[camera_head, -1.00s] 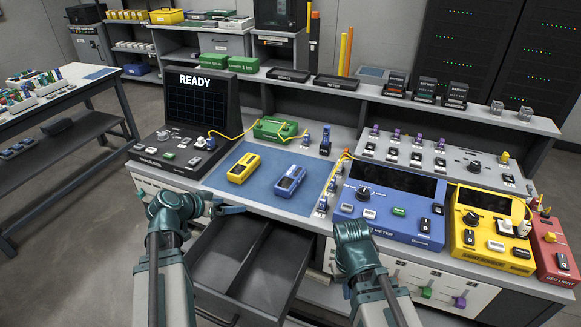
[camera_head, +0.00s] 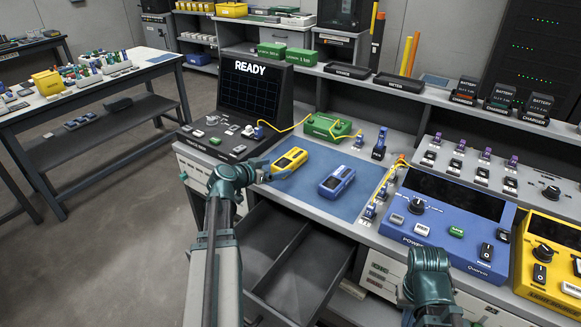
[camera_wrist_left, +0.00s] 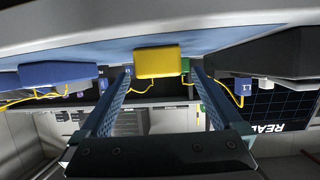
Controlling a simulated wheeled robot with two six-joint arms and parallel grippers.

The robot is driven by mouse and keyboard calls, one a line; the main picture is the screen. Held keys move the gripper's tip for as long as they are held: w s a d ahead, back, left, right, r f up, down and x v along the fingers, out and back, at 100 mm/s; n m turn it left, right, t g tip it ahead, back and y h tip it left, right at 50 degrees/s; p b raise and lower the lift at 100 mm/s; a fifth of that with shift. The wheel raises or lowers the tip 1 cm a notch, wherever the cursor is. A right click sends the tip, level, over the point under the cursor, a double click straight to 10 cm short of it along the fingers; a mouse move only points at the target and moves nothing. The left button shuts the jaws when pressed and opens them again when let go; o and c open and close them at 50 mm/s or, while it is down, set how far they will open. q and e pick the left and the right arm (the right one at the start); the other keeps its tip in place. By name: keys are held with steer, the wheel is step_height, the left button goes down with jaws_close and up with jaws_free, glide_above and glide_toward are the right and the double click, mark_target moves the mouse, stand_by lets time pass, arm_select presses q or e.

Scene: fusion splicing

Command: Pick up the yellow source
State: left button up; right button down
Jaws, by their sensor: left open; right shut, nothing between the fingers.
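The yellow source (camera_head: 290,159) is a small yellow handheld unit with a dark window, lying on the blue mat (camera_head: 329,205). It also shows upside down in the left wrist view (camera_wrist_left: 157,62). My left gripper (camera_head: 266,175) is at the mat's left edge, just left of and in front of the source. Its open fingers (camera_wrist_left: 160,78) point toward the source, with the source seen between and beyond the tips. I see nothing held; contact cannot be judged. My right gripper (camera_head: 428,262) is over the front right of the bench, its fingers mostly hidden.
A blue handheld unit (camera_head: 337,182) lies right of the source. The black READY console (camera_head: 250,95) stands behind left, and a green box (camera_head: 327,127) with a yellow cable lies behind the mat. The blue power meter (camera_head: 450,225) is to the right. An open drawer (camera_head: 290,260) is below.

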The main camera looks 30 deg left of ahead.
mark_target(287, 163)
arm_select(q)
steer(key=shift+x, duration=0.95)
steer(key=x, duration=0.1)
steer(key=b+x, duration=0.1)
steer(key=x, duration=0.1)
steer(key=b+x, duration=0.1)
steer(key=x, duration=0.1)
steer(key=shift+w+d+r, duration=0.1)
steer(key=shift+w+r, duration=0.1)
steer(key=shift+s, duration=0.1)
steer(key=shift+c, duration=0.3)
jaws_close()
steer(key=shift+r, duration=0.15)
